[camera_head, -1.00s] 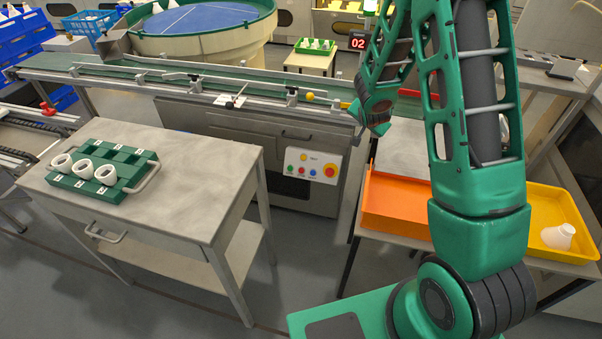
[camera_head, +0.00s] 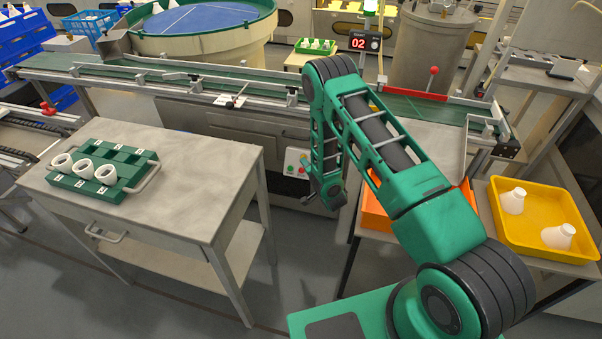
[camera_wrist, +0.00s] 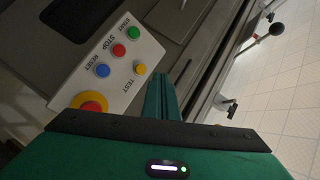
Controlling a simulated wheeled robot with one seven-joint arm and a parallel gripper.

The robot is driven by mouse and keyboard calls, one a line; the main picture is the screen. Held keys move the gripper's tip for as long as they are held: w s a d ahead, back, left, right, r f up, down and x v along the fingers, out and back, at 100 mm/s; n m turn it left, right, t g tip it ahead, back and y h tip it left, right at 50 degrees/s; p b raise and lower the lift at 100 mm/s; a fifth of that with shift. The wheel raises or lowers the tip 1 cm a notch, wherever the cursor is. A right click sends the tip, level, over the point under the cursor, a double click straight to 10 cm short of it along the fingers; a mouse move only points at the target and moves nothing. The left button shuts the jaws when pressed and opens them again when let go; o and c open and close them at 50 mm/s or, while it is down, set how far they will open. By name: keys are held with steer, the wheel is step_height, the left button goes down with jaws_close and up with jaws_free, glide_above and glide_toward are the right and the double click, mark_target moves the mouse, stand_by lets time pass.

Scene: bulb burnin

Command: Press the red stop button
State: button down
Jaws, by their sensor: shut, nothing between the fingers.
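The red stop button (camera_wrist: 119,50) is a small round button on a pale control panel (camera_wrist: 88,88), beside the label STOP in the wrist view. It sits between the green start button (camera_wrist: 133,33) and the blue reset button (camera_wrist: 102,70). A yellow test button (camera_wrist: 140,68) is nearby. A larger red knob on a yellow ring (camera_wrist: 91,104) is at the panel's lower end. In the head view my arm hides much of the panel (camera_head: 294,156).
The panel is on the front of the conveyor machine (camera_head: 230,123). A grey table (camera_head: 205,170) with a green rack (camera_head: 125,157) stands left. An orange tray (camera_head: 374,215) and a yellow tray (camera_head: 540,245) with two white pieces are right.

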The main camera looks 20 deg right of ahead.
mark_target(302, 170)
steer(key=s+a+f+y, duration=0.2)
steer(key=s+a+f, duration=0.1)
steer(key=a+f, duration=0.1)
steer(key=shift+s+a+f+t, duration=0.35)
steer(key=shift+s+t, duration=0.05)
steer(key=shift+w+d+f, duration=0.65)
steer(key=shift+w+f, duration=0.1)
steer(key=shift+w, duration=0.35)
steer(key=shift+w+d+f, duration=0.6)
steer(key=shift+w+f, duration=0.1)
steer(key=shift+w, duration=0.4)
steer(key=shift+w+d+f, duration=0.65)
steer(key=shift+w+f, duration=0.1)
steer(key=shift+w, duration=0.35)
steer(key=shift+d, duration=0.1)
steer(key=shift+w+d+f, duration=0.15)
steer(key=shift+w+f, duration=0.05)
steer(key=shift+w, duration=0.05)
steer(key=shift+w+d+f, duration=0.15)
steer(key=shift+w, duration=0.15)
stand_by(0.4)
steer(key=shift+s, duration=0.15)
steer(key=shift+s+a+r, duration=0.35)
steer(key=shift+s+r, duration=0.05)
steer(key=shift+s, duration=0.05)
steer(key=shift+s, duration=0.1)
stand_by(0.4)
